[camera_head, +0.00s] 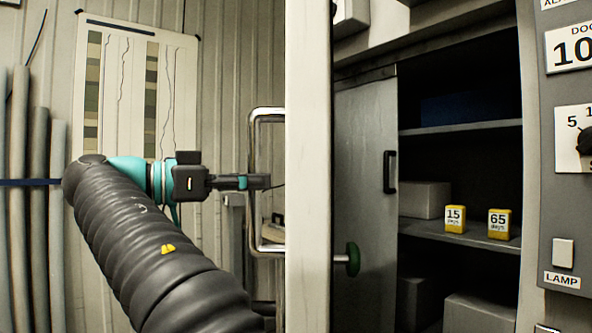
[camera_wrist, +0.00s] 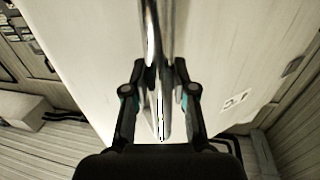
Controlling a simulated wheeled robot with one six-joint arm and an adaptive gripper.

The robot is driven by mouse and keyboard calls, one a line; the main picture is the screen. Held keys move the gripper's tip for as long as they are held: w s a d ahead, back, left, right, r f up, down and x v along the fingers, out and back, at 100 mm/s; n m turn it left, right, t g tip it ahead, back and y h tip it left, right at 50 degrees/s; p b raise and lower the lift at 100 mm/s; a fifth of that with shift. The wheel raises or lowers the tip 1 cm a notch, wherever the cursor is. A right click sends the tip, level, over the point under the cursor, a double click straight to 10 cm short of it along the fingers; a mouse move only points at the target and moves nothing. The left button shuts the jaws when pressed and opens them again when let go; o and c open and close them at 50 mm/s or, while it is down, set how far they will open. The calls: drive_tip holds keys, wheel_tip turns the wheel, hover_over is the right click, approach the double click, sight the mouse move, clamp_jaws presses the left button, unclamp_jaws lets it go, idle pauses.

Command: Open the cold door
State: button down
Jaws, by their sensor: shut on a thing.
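The cold door (camera_head: 309,170) stands open and is seen edge-on in the head view. Its pale face (camera_wrist: 220,60) fills much of the wrist view. A chrome bar handle (camera_head: 252,130) stands out from the door's left side. My gripper (camera_head: 262,182) reaches it from the left at mid-height. In the wrist view, the two fingers of my gripper (camera_wrist: 159,85) are shut on the chrome handle (camera_wrist: 153,25), one on each side. A green knob (camera_head: 353,259) sticks out on the door's inner side. The door's hinges are not in view.
Right of the door is a dark space with shelves (camera_head: 460,128), a grey sliding panel (camera_head: 362,150) and yellow blocks marked 15 (camera_head: 455,219) and 65 (camera_head: 499,224). A control panel (camera_head: 565,190) stands far right. Grey pipes (camera_head: 38,220) and a chart (camera_head: 135,80) are at left.

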drive_tip(key=shift+w+a, duration=0.2)
drive_tip(key=shift+a, duration=0.55)
drive_tip(key=shift+d, duration=0.1)
drive_tip(key=c, duration=0.9)
unclamp_jaws()
drive_tip(key=shift+w+d, duration=0.1)
drive_tip(key=shift+w, duration=0.1)
drive_tip(key=shift+s, duration=0.1)
